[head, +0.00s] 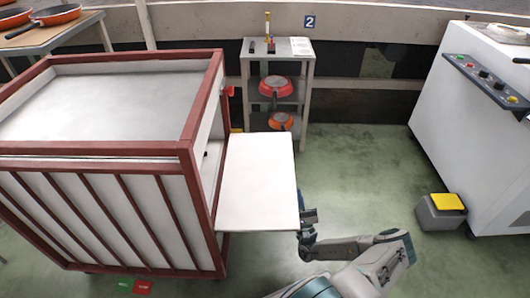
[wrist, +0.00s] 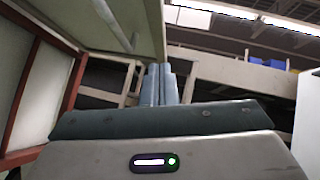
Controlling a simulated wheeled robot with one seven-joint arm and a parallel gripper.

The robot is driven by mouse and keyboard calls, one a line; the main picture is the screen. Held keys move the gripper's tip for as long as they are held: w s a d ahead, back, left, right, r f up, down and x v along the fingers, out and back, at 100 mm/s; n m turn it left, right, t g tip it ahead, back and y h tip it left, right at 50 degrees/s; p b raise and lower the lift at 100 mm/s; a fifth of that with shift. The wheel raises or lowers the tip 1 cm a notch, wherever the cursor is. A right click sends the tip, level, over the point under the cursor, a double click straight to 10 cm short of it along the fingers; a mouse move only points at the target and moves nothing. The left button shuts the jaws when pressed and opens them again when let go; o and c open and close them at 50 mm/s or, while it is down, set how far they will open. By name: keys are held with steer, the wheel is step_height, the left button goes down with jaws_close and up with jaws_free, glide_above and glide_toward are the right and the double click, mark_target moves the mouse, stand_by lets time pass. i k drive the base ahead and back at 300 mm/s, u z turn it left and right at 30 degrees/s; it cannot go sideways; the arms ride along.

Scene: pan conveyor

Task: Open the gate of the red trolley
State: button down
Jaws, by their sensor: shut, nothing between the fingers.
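The red trolley (head: 186,150) stands at the left in the head view, with a red frame and pale walls. Its gate (head: 258,185), a white panel, sticks out from the trolley's right side and looks swung out roughly level. In the wrist view the gate (wrist: 85,22) looms at the upper left, seen from below, with a bar along it. My gripper (head: 308,214) is beside the gate's outer right edge, low down. Its fingers also show in the wrist view (wrist: 160,84), shut together with nothing between them. Whether they touch the gate cannot be told.
A grey shelf rack (head: 302,95) with orange pans stands behind the gate. A white machine (head: 450,110) with a button panel is at the right, a yellow-topped pedal box (head: 440,212) before it. Green floor between is clear.

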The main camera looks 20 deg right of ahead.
mark_target(258, 194)
steer(key=k, duration=1)
